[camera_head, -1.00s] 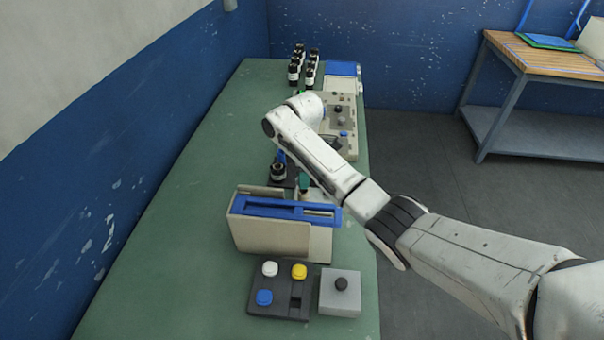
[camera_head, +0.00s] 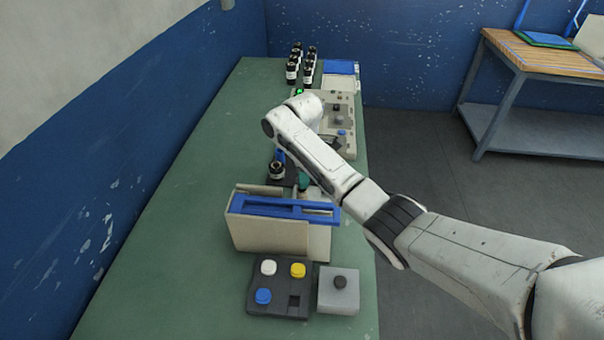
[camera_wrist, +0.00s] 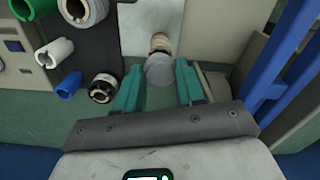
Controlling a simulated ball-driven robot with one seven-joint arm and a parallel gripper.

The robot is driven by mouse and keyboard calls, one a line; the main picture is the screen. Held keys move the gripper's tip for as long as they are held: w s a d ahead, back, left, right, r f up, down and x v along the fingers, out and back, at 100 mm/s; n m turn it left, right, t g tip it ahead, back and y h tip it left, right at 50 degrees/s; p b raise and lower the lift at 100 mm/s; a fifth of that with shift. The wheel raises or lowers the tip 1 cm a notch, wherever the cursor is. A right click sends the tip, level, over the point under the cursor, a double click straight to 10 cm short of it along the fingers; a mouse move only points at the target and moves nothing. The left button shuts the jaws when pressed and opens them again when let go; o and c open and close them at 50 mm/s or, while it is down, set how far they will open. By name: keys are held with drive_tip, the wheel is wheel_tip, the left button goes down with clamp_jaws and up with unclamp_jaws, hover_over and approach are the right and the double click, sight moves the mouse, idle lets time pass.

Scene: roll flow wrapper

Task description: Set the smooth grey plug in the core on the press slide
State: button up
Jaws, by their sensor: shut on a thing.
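The smooth grey plug (camera_wrist: 159,71) is between the teal fingers of my gripper (camera_wrist: 158,80) in the wrist view, and the gripper is shut on it. Its round grey face points toward the camera. A tan core (camera_wrist: 160,42) shows just beyond the plug, against a pale plate (camera_wrist: 150,16) that looks like the press slide. The plug overlaps the core's near side in the picture; I cannot tell whether it is touching or inside it. In the head view my arm hides the plug and core; only a bit of teal finger (camera_head: 304,181) shows.
A dark block with green (camera_wrist: 38,8), white (camera_wrist: 55,52), blue (camera_wrist: 70,83) and black-and-white (camera_wrist: 104,88) rolls stands left of my gripper. A beige housing with a blue frame (camera_head: 265,207) stands close by. A button panel (camera_head: 277,308) is nearer. The bench's left side is clear.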

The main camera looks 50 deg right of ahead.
drive_tip(key=shift+f, duration=1.1)
idle(1.5)
drive_tip(key=o, duration=1.6)
drive_tip(key=shift+c, duration=0.2)
drive_tip(key=shift+r+p, duration=1.9)
drive_tip(key=shift+r, duration=2.1)
